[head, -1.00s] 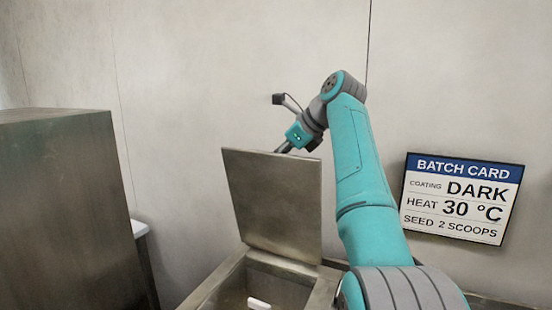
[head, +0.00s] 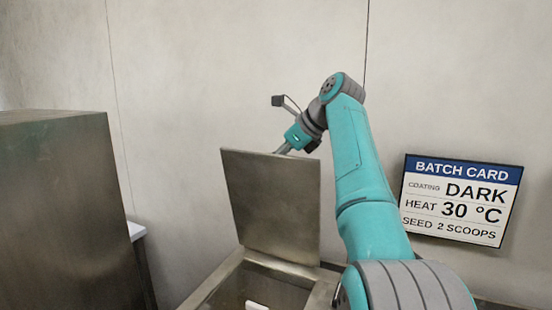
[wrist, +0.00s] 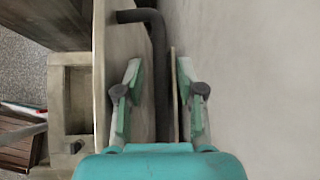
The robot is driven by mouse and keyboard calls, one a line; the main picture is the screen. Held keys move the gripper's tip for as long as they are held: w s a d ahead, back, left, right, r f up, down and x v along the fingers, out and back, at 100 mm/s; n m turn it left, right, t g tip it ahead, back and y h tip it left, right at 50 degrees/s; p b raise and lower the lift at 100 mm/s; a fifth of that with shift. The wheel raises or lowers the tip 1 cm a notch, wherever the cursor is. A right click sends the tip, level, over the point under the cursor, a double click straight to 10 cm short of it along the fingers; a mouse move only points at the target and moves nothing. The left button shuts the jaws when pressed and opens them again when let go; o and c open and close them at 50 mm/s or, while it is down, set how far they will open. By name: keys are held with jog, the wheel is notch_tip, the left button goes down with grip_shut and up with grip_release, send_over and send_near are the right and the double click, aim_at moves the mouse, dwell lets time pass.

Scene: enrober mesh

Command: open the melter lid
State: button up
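The melter lid (head: 270,200) is a flat metal panel standing nearly upright at the back of the melter (head: 222,279), whose top opening is uncovered. My gripper is behind the lid's top edge in the head view, with its fingers hidden there. In the wrist view my gripper (wrist: 160,98) has its two fingers well apart. A dark bent bar (wrist: 160,65), seemingly the lid's handle, runs between them, with visible gaps to both fingers. The lid's panel (wrist: 108,75) shows on the left, partly behind the left finger.
A tall metal cabinet (head: 60,210) stands at the left. A batch card (head: 460,200) hangs on the wall at the right. A white object (head: 257,305) shows inside the melter. The pale wall (wrist: 260,70) is close to the gripper's right in the wrist view.

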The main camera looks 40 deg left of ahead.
jog(key=shift+r, duration=0.1)
jog(key=v, duration=1.1)
jog(key=shift+d+r, duration=0.3)
